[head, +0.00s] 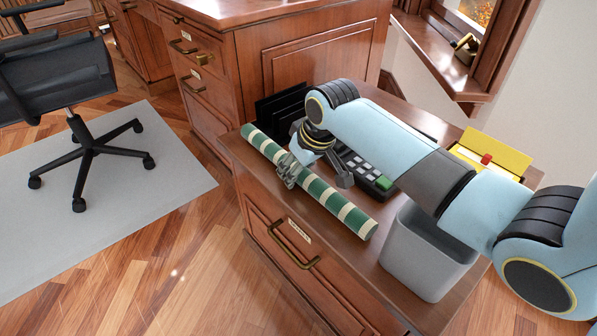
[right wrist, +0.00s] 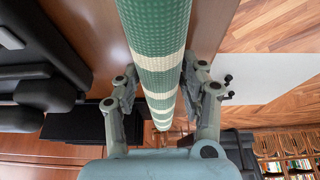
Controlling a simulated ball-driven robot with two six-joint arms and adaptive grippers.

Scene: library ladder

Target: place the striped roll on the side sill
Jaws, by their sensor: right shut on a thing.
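The striped roll (head: 333,199), green with cream bands, lies lengthwise along the front edge of the low wooden cabinet top (head: 357,259). My right gripper (head: 289,171) is at the roll, left of its middle, and is shut on it. In the right wrist view the roll (right wrist: 158,60) runs between the two fingers of the gripper (right wrist: 162,105), one on each side. The side sill (head: 440,62) is the wooden window ledge at the upper right, with a small dark and brass object (head: 465,46) on it. My left gripper is not in view.
On the cabinet top stand a grey bin (head: 425,262), a black device with keys (head: 366,178), a black upright rack (head: 279,108) and a yellow box (head: 492,152). A taller wooden desk (head: 290,50) stands behind. An office chair (head: 75,130) is at left.

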